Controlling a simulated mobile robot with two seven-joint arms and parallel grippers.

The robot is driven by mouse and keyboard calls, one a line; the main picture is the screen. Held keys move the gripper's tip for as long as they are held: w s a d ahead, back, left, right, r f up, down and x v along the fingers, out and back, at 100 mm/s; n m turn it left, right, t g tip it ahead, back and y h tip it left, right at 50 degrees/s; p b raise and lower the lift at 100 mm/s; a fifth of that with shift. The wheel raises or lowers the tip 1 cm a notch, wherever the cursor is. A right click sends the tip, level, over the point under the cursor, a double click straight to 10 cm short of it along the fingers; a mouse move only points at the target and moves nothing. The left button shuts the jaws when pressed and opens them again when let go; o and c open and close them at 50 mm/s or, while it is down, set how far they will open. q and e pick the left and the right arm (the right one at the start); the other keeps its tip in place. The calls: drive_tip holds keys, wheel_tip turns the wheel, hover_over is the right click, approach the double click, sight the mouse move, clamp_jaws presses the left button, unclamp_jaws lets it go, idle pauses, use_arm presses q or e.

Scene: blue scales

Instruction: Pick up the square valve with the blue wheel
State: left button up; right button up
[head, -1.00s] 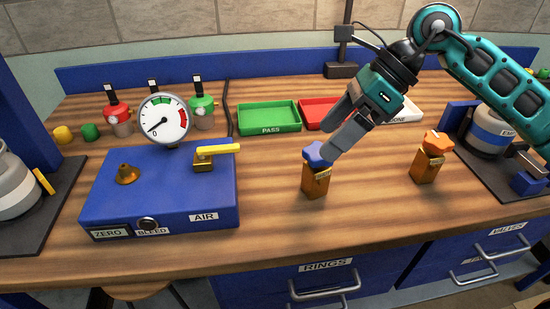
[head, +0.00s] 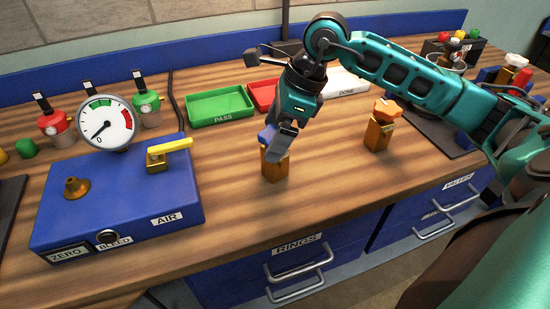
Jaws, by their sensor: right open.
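The square valve with the blue wheel (head: 274,168) stands upright on the wooden bench. Its body is orange-brown, and its blue wheel is mostly hidden behind my right gripper. My right gripper (head: 277,148) points down at the top of this valve, its fingers at the wheel's height. It is open; I cannot tell whether the fingers touch the wheel. A second valve with an orange wheel (head: 379,126) stands upright to the right. My left gripper is not in view.
A blue air box (head: 120,205) with a gauge (head: 105,123) and yellow lever (head: 169,148) stands at left. Green PASS (head: 220,105), red (head: 262,94) and white DONE (head: 345,84) trays lie behind. Bare bench (head: 325,175) separates the two valves.

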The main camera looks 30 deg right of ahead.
drive_tip(key=shift+x, duration=1.25)
drive_tip(key=shift+r, duration=0.1)
clamp_jaws()
